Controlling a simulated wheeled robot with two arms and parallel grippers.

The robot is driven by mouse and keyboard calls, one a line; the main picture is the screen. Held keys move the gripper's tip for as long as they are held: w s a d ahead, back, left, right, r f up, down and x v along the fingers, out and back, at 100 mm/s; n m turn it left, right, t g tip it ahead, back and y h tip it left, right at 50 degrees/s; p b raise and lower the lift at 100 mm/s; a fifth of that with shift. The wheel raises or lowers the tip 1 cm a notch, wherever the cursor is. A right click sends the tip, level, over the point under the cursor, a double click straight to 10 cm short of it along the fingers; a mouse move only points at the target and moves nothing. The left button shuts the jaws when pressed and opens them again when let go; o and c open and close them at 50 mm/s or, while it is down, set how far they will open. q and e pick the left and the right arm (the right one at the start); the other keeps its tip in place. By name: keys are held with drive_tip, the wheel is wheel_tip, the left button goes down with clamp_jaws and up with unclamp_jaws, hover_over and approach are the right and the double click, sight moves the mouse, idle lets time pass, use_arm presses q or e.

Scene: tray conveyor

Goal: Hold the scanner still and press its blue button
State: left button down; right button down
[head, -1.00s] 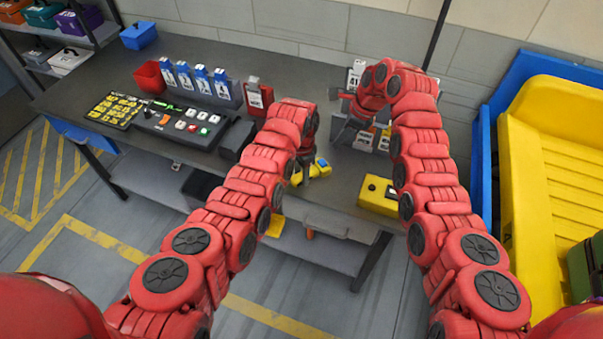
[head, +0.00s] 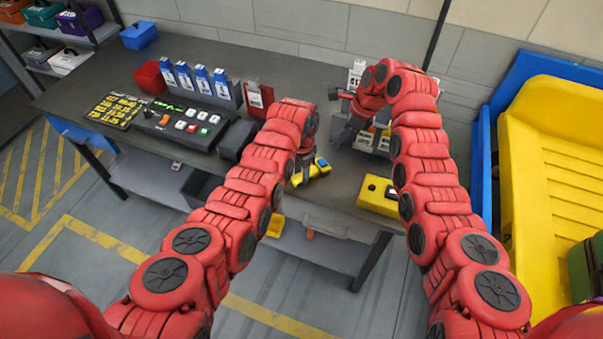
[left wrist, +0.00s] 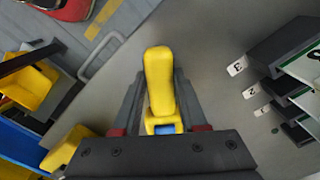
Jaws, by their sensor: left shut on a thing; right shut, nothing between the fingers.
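The yellow scanner (left wrist: 158,78) is held between the two fingers of my left gripper (left wrist: 158,100) in the left wrist view. Its blue button (left wrist: 166,128) shows at the end near the gripper's palm. In the head view the scanner (head: 322,164) is partly hidden by my left gripper (head: 306,168), which holds it over the front part of the dark table. My right gripper (head: 343,122) is shut and empty, farther back near the white-tagged rack. It is apart from the scanner, and its fingertips are hard to make out.
A yellow box with black controls (head: 378,197) sits at the table's front right edge. A red card holder (head: 257,100), blue cartons (head: 203,80) and a button panel (head: 185,122) stand left. A yellow bin (head: 550,150) is far right.

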sight(326, 163)
idle(0.7)
drive_tip(key=shift+w+a+r+n+t+y, duration=0.1)
drive_tip(key=shift+a+r+n+t+y, duration=0.2)
drive_tip(key=shift+a+n+t+y, duration=0.4)
drive_tip(key=shift+s+a+r+n+t+y, duration=0.1)
drive_tip(key=shift+a+r+n+t+y, duration=0.25)
drive_tip(key=shift+n+t, duration=0.5)
drive_tip(key=shift+w+a+r+n+t+y, duration=0.1)
drive_tip(key=shift+a+r+n+t+y, duration=0.25)
drive_tip(key=shift+n+t+y, duration=0.45)
drive_tip(key=shift+f, duration=0.15)
drive_tip(key=shift+f, duration=4.35)
drive_tip(key=shift+f, duration=0.15)
drive_tip(key=shift+f, duration=0.25)
